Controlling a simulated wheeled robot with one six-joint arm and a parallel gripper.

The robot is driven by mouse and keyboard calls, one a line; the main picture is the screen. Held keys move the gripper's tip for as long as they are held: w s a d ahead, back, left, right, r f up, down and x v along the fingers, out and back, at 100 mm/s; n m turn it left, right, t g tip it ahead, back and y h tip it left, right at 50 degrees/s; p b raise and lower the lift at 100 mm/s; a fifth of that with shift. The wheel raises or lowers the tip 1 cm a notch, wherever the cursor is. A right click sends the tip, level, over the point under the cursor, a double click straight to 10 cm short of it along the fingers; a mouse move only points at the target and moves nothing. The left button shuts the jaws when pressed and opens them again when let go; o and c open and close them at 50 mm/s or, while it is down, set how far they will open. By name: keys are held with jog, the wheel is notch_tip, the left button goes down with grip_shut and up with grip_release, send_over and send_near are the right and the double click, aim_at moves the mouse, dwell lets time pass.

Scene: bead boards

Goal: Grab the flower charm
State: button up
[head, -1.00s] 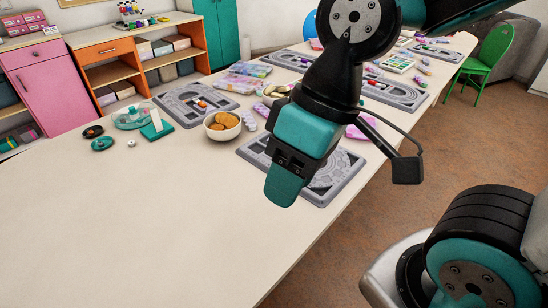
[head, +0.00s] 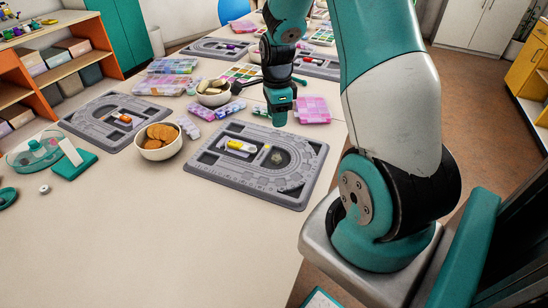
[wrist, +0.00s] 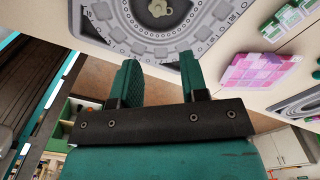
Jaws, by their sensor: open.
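A small pale green charm (head: 277,157), which looks like the flower charm, lies in the round well at the right of the near grey bead board (head: 232,181). In the wrist view the flower charm (wrist: 159,8) shows at the top edge, partly cut off, with a lumpy petal-like outline. My gripper (head: 279,120) is above the table near the far edge of this board, apart from the charm. In the wrist view its two teal fingers stand apart with nothing between them, and my gripper (wrist: 158,62) points toward the charm.
A yellow item (head: 240,146) lies in the same board's middle. A bowl of round brown pieces (head: 159,142) stands left of the board. A pink bead case (head: 305,110) lies behind it, right of my gripper. Another board (head: 90,120) is at the left.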

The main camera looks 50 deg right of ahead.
send_over(276, 158)
notch_tip(276, 158, down, 9)
jog(key=shift+w+f, duration=0.15)
jog(key=shift+f, duration=0.05)
jog(key=shift+f+p, duration=0.6)
jog(key=shift+f, duration=2.15)
jog(key=c, duration=0.6)
jog(key=shift+r, duration=0.1)
